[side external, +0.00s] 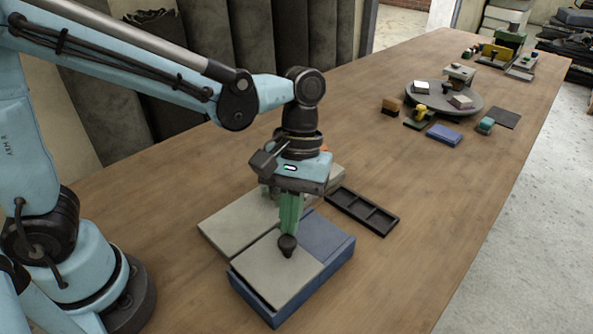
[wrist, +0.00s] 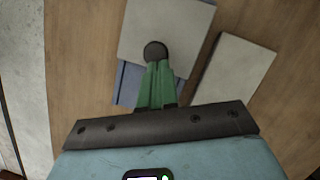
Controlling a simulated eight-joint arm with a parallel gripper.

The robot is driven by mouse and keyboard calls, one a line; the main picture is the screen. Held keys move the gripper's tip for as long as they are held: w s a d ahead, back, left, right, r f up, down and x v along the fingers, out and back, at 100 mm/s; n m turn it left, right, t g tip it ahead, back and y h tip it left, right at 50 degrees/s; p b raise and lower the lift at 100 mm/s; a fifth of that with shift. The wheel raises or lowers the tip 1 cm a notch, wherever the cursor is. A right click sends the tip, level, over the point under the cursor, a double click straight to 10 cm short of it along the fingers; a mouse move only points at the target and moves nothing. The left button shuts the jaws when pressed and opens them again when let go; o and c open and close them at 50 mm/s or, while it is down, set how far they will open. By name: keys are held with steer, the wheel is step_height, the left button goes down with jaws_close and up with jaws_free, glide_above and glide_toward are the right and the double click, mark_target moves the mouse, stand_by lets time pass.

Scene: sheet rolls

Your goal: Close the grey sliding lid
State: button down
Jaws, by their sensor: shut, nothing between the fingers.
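The grey sliding lid (side external: 277,274) lies on a blue box (side external: 328,235) and covers its near part; a blue strip shows uncovered at the far end. The lid (wrist: 185,20) fills the top middle of the wrist view, with the blue box (wrist: 130,85) showing below it. A dark round knob (side external: 287,246) stands on the lid and also shows in the wrist view (wrist: 154,50). My gripper (side external: 290,231) is shut and empty, its green fingers pointing down right at the knob. Its fingertips (wrist: 155,63) overlap the knob's edge in the picture; I cannot tell if they touch.
A second grey panel (side external: 232,224) lies beside the box, partly hidden behind my gripper. A black divided tray (side external: 362,210) lies to the right of the box. A round grey turntable (side external: 444,99) with small blocks and a blue block (side external: 444,135) are farther off. The right-hand tabletop is clear.

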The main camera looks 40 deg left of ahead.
steer(key=shift+s+d, duration=0.1)
steer(key=shift+s, duration=0.6)
steer(key=shift+w, duration=0.3)
steer(key=w+a+r, duration=0.4)
steer(key=w+r, duration=0.2)
steer(key=r, duration=0.4)
steer(key=s+a+f+m+t, duration=0.2)
steer(key=a+f+t, duration=0.1)
steer(key=a+t, duration=0.2)
steer(key=s+a+f+m+t+y, duration=0.1)
steer(key=s+a+f+m+t, duration=0.1)
steer(key=a+t, duration=0.3)
steer(key=shift+s+a+f+m+y, duration=0.15)
steer(key=shift+a+f+m+y, duration=0.25)
steer(key=shift+a+m, duration=0.3)
